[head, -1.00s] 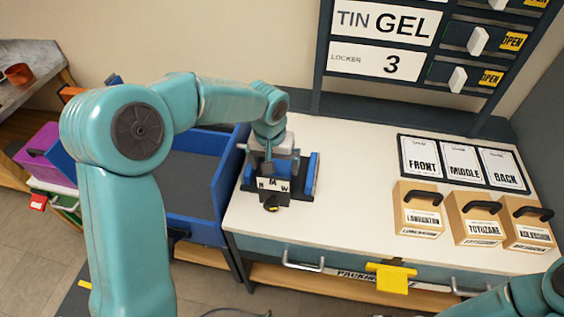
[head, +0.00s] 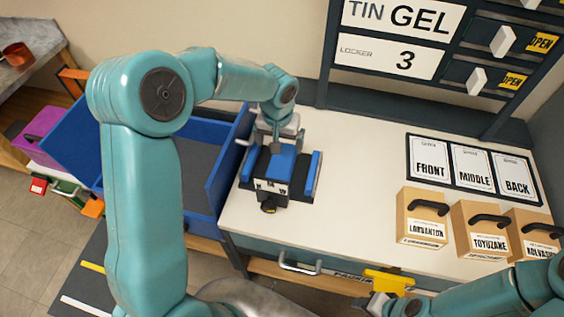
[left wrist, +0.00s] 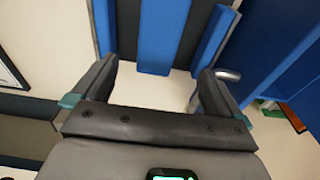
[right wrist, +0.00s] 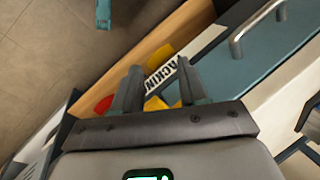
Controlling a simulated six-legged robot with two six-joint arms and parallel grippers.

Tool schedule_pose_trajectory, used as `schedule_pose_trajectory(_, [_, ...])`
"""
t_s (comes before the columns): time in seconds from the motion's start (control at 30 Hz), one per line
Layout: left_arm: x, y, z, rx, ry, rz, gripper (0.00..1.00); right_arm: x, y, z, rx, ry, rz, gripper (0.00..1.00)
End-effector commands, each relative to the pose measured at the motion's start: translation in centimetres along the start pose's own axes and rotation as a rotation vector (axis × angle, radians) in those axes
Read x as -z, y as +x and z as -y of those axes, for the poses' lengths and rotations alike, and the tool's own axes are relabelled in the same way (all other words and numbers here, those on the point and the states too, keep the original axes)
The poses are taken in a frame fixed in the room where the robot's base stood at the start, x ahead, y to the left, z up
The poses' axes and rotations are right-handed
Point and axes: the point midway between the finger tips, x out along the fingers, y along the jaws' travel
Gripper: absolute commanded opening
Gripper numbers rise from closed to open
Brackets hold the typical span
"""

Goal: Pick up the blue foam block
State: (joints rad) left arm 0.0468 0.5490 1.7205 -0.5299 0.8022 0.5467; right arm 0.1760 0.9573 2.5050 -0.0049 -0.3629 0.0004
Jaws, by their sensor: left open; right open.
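The blue foam block (head: 282,162) appears to be the middle blue piece on a dark stand with a white lettered front, on the white worktop. It fills the upper middle of the left wrist view (left wrist: 163,35), between two narrower blue side strips. My left gripper (head: 272,143) is open at the far end of the stand. In the left wrist view its fingers (left wrist: 158,68) are spread wide, with bare worktop between them and the block ahead. My right gripper (head: 376,303) is open and empty by the worktop's front edge; its fingers show in the right wrist view (right wrist: 160,76).
A large blue bin (head: 198,213) stands left of the worktop (head: 350,180). Wooden boxes with black handles (head: 425,215) stand at the right, before a FRONT, MIDDLE, BACK card board (head: 470,166). A locker rack (head: 390,57) rises behind. The worktop between stand and boxes is clear.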

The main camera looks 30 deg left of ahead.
Motion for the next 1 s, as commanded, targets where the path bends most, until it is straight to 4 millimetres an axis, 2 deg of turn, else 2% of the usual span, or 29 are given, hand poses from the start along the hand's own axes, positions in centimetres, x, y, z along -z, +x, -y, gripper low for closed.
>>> schedule_pose_trajectory(0.1, [-0.2,2.8,0.0,0.001,0.001,0.006,1.0,0.0,-0.5,0.2,0.0,0.0,0.0,0.43])
schedule_pose_trajectory(0.2, [-0.2,4.5,0.0,0.0,0.002,0.003,1.0,0.0,-0.8,0.3,0.0,0.0,0.0,0.43])
schedule_pose_trajectory(0.47, [0.0,6.8,-0.1,0.0,0.001,0.003,1.0,0.0,-1.4,0.5,0.0,0.0,0.0,0.43])
schedule_pose_trajectory(0.6, [0.1,9.0,0.0,0.0,0.001,0.005,1.0,0.0,-2.6,0.9,0.0,0.0,0.0,0.43])
schedule_pose_trajectory(0.7, [0.2,10.5,-0.1,0.0,0.002,0.002,1.0,0.0,-2.7,1.0,0.0,0.0,-0.001,0.43])
schedule_pose_trajectory(0.8, [0.3,11.2,-0.1,-0.001,0.0,0.0,1.0,0.0,-2.7,1.0,0.0,0.0,0.0,0.43])
schedule_pose_trajectory(1.0, [0.3,11.3,-0.1,-0.001,0.0,-0.001,1.0,-0.1,-2.7,1.0,0.0,0.0,0.0,0.43])
